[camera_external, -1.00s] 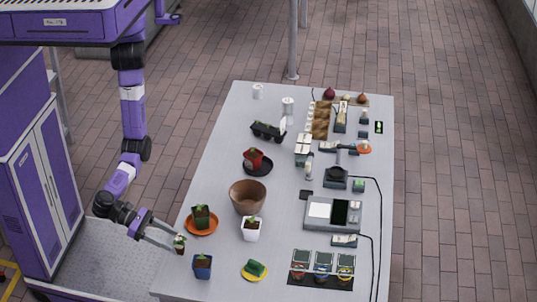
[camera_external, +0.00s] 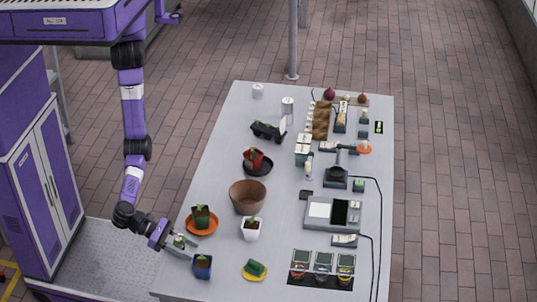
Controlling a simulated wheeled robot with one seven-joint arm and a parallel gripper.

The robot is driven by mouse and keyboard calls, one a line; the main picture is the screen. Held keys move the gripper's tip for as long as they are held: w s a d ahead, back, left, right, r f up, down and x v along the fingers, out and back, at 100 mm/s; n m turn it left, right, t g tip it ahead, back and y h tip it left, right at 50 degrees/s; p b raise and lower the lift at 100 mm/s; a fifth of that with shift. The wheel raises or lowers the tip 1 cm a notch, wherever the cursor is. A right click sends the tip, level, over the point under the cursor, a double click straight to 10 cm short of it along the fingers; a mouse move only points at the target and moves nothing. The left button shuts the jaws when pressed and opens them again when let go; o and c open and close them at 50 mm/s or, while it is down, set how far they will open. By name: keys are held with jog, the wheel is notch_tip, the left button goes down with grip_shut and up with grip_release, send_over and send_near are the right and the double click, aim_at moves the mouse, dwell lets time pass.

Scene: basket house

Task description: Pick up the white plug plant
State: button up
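My gripper (camera_external: 185,248) is low at the table's left front edge, to the left of the blue pot.
A blue potted plant (camera_external: 202,267) is close to the gripper's right. A large brown pot (camera_external: 248,198), a yellow dish with a green block (camera_external: 254,270) and a scale (camera_external: 332,212) are further right.

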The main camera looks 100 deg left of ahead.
grip_shut()
jog(key=shift+r, duration=0.15)
